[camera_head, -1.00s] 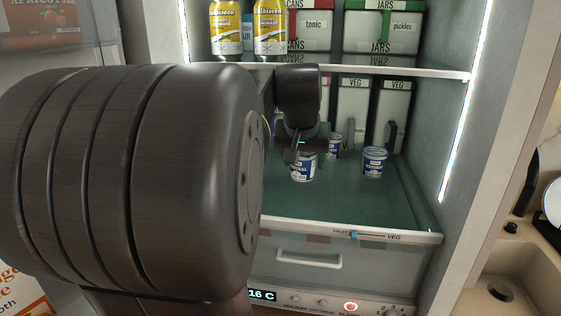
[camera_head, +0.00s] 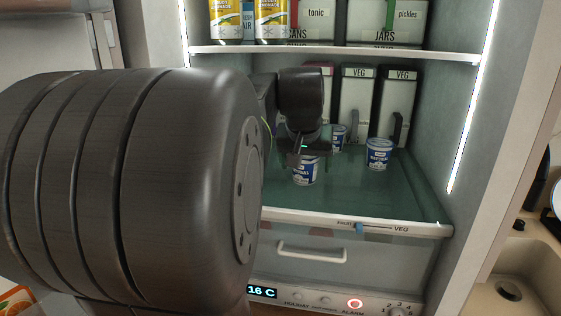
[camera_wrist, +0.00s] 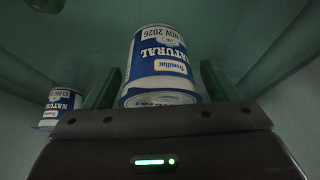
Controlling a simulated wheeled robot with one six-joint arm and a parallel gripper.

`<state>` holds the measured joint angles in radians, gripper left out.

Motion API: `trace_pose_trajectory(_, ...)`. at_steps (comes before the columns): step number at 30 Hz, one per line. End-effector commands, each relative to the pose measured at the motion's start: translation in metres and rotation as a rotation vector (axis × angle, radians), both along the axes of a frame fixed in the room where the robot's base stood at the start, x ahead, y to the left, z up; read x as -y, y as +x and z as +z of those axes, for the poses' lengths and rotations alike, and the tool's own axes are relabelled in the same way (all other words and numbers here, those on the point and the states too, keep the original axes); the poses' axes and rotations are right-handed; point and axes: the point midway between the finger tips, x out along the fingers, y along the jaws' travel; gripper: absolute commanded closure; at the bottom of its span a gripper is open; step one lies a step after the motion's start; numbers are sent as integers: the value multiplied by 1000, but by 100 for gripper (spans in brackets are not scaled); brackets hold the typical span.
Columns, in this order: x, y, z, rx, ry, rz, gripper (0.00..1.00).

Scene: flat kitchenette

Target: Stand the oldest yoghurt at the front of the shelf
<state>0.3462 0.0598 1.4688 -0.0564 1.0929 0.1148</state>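A white and blue yoghurt pot (camera_head: 305,174) is at my gripper (camera_head: 304,150) over the green shelf (camera_head: 400,196). In the wrist view this pot (camera_wrist: 160,62) sits between my two green fingers, and its label ends in "NOV 2026". The fingers look closed against its sides. I cannot tell whether its base touches the shelf. A second pot (camera_head: 338,138) stands further back, partly hidden by my gripper. A third pot (camera_head: 379,154) stands upright to the right. One other pot (camera_wrist: 60,107) shows at the left of the wrist view, its date only partly readable.
A shelf above (camera_head: 400,53) holds yellow cans (camera_head: 272,18) and labelled boxes. The lit side wall (camera_head: 455,150) bounds the right. The front rail (camera_head: 420,229) has a FRUIT/VEG slider (camera_head: 360,228). Shelf room shows front right.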

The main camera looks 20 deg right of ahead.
Motion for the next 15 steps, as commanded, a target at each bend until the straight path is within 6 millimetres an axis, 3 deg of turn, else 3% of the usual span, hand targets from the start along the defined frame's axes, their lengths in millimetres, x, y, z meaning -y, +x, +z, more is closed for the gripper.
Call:
trace_pose_trajectory(9,0,0,2,0,0,0,18)
trace_pose_trajectory(15,-4,-9,22,5,-1,0,18)
